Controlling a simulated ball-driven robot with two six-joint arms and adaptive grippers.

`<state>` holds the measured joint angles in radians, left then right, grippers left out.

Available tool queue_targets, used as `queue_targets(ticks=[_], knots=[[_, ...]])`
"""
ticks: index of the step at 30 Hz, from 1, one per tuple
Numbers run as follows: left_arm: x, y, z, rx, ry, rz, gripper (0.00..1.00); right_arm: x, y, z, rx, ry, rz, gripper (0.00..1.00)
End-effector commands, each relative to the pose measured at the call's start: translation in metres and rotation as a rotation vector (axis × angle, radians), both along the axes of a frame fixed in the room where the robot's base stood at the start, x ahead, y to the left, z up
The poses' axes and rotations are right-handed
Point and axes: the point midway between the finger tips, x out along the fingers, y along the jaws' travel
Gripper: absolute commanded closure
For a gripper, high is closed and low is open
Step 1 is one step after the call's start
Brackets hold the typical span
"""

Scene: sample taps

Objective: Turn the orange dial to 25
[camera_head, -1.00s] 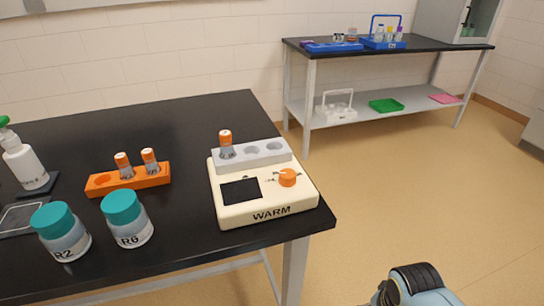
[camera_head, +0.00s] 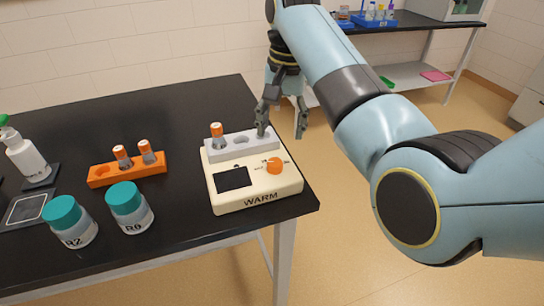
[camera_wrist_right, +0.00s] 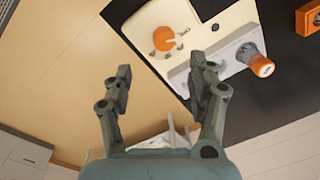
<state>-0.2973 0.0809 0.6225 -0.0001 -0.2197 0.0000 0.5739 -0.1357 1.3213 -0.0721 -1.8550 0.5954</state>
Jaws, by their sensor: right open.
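The orange dial (camera_head: 274,165) sits on the top right of the cream device marked WARM (camera_head: 262,202), with a dark screen (camera_head: 233,178) to its left. The dial also shows in the right wrist view (camera_wrist_right: 164,38); its scale marks are too small to read. My right gripper (camera_head: 283,134) is open and empty, pointing down above and behind the device's right rear. In the right wrist view its two fingers (camera_wrist_right: 160,75) are spread apart, and the dial lies beyond them. My left gripper is out of view.
A grey block (camera_head: 226,152) on the device holds an orange-capped vial (camera_head: 217,136). An orange rack (camera_head: 103,177) with two vials and teal-lidded jars R2 (camera_head: 70,222) and R0 (camera_head: 130,208) stand to the left. The black table (camera_head: 180,115) ends just right of the device.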

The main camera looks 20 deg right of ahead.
Motion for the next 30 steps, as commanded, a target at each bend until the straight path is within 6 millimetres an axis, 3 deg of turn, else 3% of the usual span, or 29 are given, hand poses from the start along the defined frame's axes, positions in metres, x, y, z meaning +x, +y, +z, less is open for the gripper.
queue_targets(ticks=[2, 5, 15, 21, 30], knots=[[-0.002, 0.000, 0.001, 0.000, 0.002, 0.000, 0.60, 0.004, 0.004, 0.006, 0.002, 0.009, -0.009, 0.42], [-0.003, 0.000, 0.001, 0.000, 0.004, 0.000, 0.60, 0.005, 0.005, -0.001, 0.002, 0.013, -0.010, 0.42], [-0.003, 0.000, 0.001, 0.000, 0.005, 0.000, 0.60, 0.006, 0.007, -0.066, 0.000, 0.012, -0.010, 0.42], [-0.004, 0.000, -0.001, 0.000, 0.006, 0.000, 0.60, 0.007, 0.008, -0.093, 0.001, 0.011, -0.010, 0.42], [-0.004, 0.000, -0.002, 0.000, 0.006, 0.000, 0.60, 0.008, 0.009, -0.100, 0.001, 0.008, -0.011, 0.42]])
